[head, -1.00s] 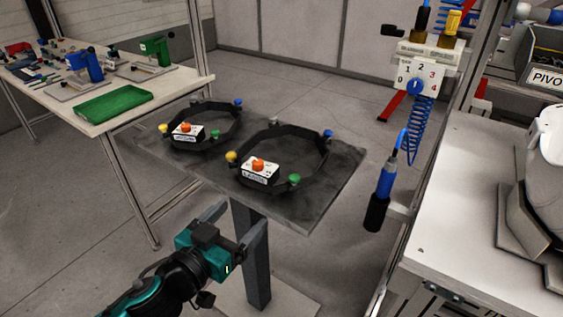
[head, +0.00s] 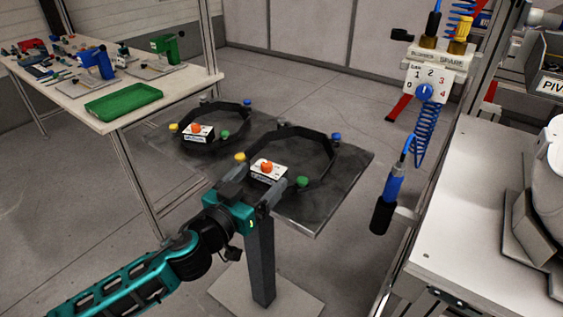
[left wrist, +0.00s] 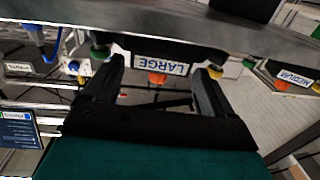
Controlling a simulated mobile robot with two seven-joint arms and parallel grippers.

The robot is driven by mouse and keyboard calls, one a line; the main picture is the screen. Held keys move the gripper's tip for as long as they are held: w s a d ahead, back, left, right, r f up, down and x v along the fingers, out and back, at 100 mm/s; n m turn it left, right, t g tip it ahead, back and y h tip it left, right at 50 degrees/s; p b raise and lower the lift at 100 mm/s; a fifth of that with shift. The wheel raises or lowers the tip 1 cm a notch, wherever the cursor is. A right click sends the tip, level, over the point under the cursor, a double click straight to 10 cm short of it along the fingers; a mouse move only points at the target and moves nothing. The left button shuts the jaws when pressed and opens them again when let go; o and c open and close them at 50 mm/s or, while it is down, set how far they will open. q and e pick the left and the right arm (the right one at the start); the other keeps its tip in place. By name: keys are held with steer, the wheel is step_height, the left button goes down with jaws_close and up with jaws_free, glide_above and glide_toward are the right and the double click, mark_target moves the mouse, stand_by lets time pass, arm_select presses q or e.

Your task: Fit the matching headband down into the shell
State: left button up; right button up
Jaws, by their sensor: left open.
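Two black ring headbands with coloured knobs lie on a dark grey stand top (head: 338,195). The farther headband (head: 228,105) has a block labelled MEDIUM (left wrist: 293,78). My left gripper (head: 258,182) is open at the near side of the large headband, its fingers apart and empty, pointing at the label. A white shell (head: 548,190) is partly visible at the right edge. My right gripper is out of view.
A blue air tool (head: 388,195) hangs on a coiled hose right of the stand. A side table at left holds a green tray (head: 122,102) and tools.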

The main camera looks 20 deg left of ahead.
mark_target(270, 167)
arm_select(q)
steer(key=shift+p+x, duration=0.35)
steer(key=shift+x, duration=2.2)
steer(key=shift+c, duration=0.3)
steer(key=c, duration=0.7)
steer(key=shift+r, duration=0.1)
